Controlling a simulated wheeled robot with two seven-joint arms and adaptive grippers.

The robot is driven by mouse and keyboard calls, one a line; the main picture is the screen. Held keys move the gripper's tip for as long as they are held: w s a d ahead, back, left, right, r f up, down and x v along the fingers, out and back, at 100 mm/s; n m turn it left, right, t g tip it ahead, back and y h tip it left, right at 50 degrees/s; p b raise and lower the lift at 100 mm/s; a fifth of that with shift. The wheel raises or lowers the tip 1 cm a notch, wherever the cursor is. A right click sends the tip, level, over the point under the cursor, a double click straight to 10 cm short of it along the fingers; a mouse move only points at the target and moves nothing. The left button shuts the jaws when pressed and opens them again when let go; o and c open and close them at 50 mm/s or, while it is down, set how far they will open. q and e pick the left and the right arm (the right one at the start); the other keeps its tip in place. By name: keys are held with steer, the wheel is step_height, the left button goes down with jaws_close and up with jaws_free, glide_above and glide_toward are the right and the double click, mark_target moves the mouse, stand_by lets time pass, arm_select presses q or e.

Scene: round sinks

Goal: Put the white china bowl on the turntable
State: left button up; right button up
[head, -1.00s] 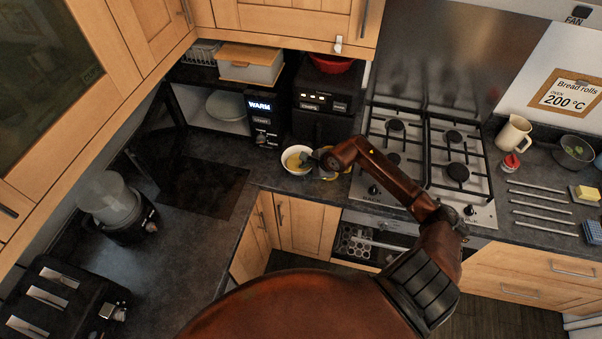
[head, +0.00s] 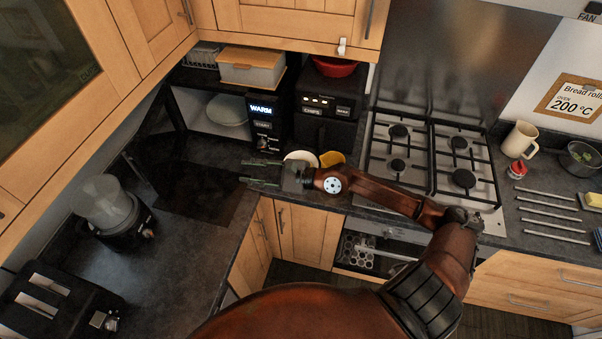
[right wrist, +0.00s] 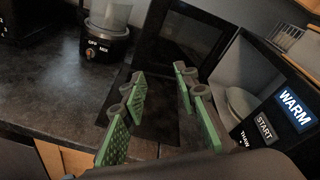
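The white china bowl (head: 302,157) stands on the counter in front of the black appliance right of the microwave. My right gripper partly hides it in the head view. The microwave (head: 262,122) is open, and the pale round turntable (head: 228,110) shows inside; it also shows in the right wrist view (right wrist: 240,104). My right gripper (head: 244,172) is open and empty over the counter, left of the bowl, with its fingers pointing left. Its green finger pads (right wrist: 158,108) stand wide apart in the right wrist view. My left gripper is not in view.
The dark microwave door (right wrist: 182,45) is swung out to the left. A yellow bowl (head: 332,159) is close right of the white bowl. The hob (head: 430,165) is further right. A blender (head: 112,208) and a toaster (head: 55,300) stand on the left counter.

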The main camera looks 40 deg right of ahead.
step_height(320, 180, up, 4)
steer(key=w+a+m+t+b, duration=0.1)
steer(key=w+m+t, duration=0.1)
steer(key=m+t, duration=0.15)
steer(key=w+d+f+m+t+h+b, duration=0.2)
steer(key=w+d+f+m+t+h, duration=0.1)
steer(key=d+m+h, duration=0.25)
steer(key=s+d+f+m+g+h, duration=0.1)
steer(key=d+f+g+h, duration=0.1)
steer(key=f, duration=0.3)
steer(key=s+d+f+m+g+h+b, duration=0.1)
steer(key=d+f+m+h, duration=0.1)
steer(key=d+f+h, duration=0.2)
steer(key=s+d+f+m+g+h+b, duration=0.1)
steer(key=d+f+m+g+h, duration=0.1)
steer(key=f, duration=0.6)
steer(key=shift+s+d+f+g+h, duration=0.1)
steer(key=shift+s+d+g+h, duration=0.15)
steer(key=shift+h, duration=0.3)
steer(key=shift+s+d+f+g+h, duration=0.1)
steer(key=shift+d+h, duration=0.2)
steer(key=shift+h, duration=0.2)
steer(key=shift+d+f, duration=0.2)
steer(key=shift+f, duration=0.05)
steer(key=x, duration=0.7)
steer(key=shift+w+d+f+b, duration=0.15)
steer(key=shift+w+b, duration=0.1)
steer(key=shift+b, duration=0.15)
steer(key=shift+c, duration=0.3)
jaws_close()
